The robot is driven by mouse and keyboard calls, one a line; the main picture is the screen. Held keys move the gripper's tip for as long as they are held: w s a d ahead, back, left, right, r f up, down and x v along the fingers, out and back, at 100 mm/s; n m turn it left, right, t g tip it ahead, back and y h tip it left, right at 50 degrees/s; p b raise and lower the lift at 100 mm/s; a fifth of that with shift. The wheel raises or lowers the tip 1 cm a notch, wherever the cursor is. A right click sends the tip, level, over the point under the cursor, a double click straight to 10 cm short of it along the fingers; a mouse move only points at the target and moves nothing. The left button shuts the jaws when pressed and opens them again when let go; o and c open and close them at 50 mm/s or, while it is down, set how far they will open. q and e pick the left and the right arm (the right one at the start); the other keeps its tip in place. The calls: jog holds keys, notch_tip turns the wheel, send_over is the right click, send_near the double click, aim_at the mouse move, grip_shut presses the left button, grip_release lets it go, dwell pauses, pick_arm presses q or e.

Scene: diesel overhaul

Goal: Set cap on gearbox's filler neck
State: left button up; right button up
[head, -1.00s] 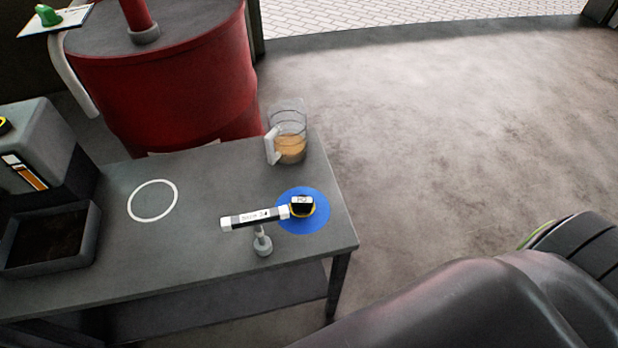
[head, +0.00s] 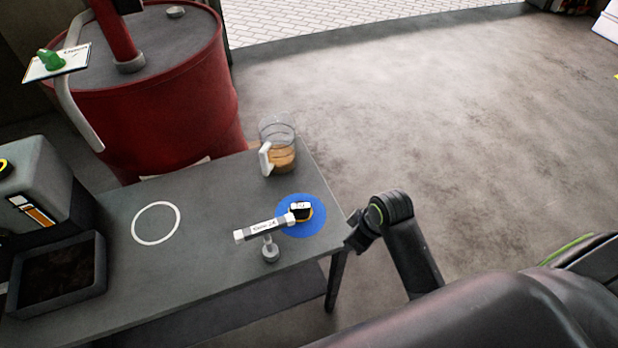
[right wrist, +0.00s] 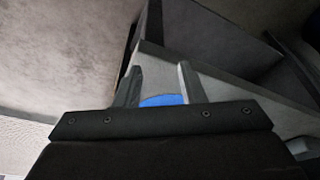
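A grey box (head: 40,175), possibly the gearbox, stands at the left edge of the head view. A dark yellow-ringed part (head: 3,167) shows on its top, cut off by the frame; I cannot tell whether it is the filler neck. My right gripper (head: 350,234) is beside the table's right edge, apart from the cap. In the right wrist view it (right wrist: 158,82) is open and empty, with blue between its fingers. My left gripper is out of view.
A labelled sign on a short post (head: 268,250) stands just in front of the blue patch. A jug of amber liquid (head: 280,158) stands behind it. A dark tray (head: 98,285), a white ring marking (head: 135,222) and a red drum (head: 160,120) are further left.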

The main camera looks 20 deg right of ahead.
aim_at(304, 206)
jog(key=w+a+r+n, duration=0.1)
jog(key=w, duration=0.1)
jog(key=w+a+r+n+y, duration=0.1)
jog(key=w+r+n, duration=0.1)
jog(key=w, duration=0.1)
jog(key=w+a+r+n, duration=0.1)
jog(key=w+a, duration=0.1)
jog(key=w, duration=0.1)
jog(key=shift+w+a+r+n+g+y, duration=0.1)
jog(key=shift+r+n+g+y, duration=0.05)
jog(key=shift+n+g+y, duration=0.2)
jog(key=w+a+r+n+g+y, duration=0.1)
jog(key=w+a+r+n, duration=0.3)
jog(key=w+r+n, duration=0.15)
jog(key=shift+m, duration=0.5)
notch_tip(304, 206, down, 8)
jog(key=b, duration=0.7)
jog(key=shift+d+r, duration=0.1)
jog(key=shift+r, duration=0.15)
jog(key=shift+f, duration=1.1)
grip_shut()
jog(key=shift+s+f, duration=0.1)
jog(key=shift+s, duration=0.05)
